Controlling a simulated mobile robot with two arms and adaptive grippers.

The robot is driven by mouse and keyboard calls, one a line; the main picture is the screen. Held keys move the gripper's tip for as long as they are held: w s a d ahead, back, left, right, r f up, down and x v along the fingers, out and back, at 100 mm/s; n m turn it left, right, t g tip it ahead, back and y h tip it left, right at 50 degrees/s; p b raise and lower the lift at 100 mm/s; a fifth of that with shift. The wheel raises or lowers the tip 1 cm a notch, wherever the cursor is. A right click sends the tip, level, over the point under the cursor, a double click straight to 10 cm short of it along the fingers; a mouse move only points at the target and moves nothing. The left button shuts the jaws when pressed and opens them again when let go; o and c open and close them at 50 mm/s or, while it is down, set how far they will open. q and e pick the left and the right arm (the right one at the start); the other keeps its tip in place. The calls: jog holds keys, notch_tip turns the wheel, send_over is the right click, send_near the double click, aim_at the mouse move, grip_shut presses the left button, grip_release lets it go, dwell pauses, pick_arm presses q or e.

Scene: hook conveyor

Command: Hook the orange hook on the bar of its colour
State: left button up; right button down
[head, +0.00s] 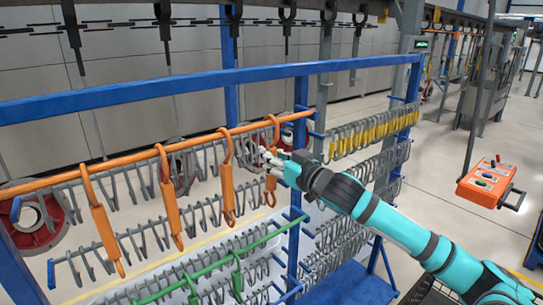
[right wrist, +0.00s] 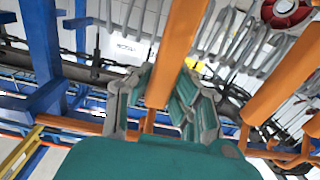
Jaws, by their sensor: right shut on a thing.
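The orange bar (head: 140,156) runs across the blue rack in the head view. Several orange hooks hang from it, including a left one (head: 103,228) and a middle one (head: 228,187). The rightmost orange hook (head: 270,190) has its curved top over the bar near the bar's right end. My right gripper (head: 267,160) is shut on this hook's upper body, partly hiding it. In the right wrist view the held orange hook (right wrist: 180,50) passes between my fingers (right wrist: 155,105), and another orange hook (right wrist: 288,75) hangs to the right. My left gripper is not in view.
A green bar (head: 215,264) with green hooks is below. Grey hooks hang in rows behind, and yellow ones (head: 375,132) at the right. The blue rack's top beam (head: 200,84) passes above. Dark overhead hooks (head: 163,20) hang above it. An orange control box (head: 490,184) hangs at the right.

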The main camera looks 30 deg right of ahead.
jog(key=c, duration=1.2)
grip_release()
jog(key=shift+o, duration=0.2)
jog(key=shift+s, duration=0.1)
jog(key=s+d, duration=0.1)
jog(key=s, duration=1)
jog(key=shift+s, duration=0.4)
jog(key=shift+d, duration=0.1)
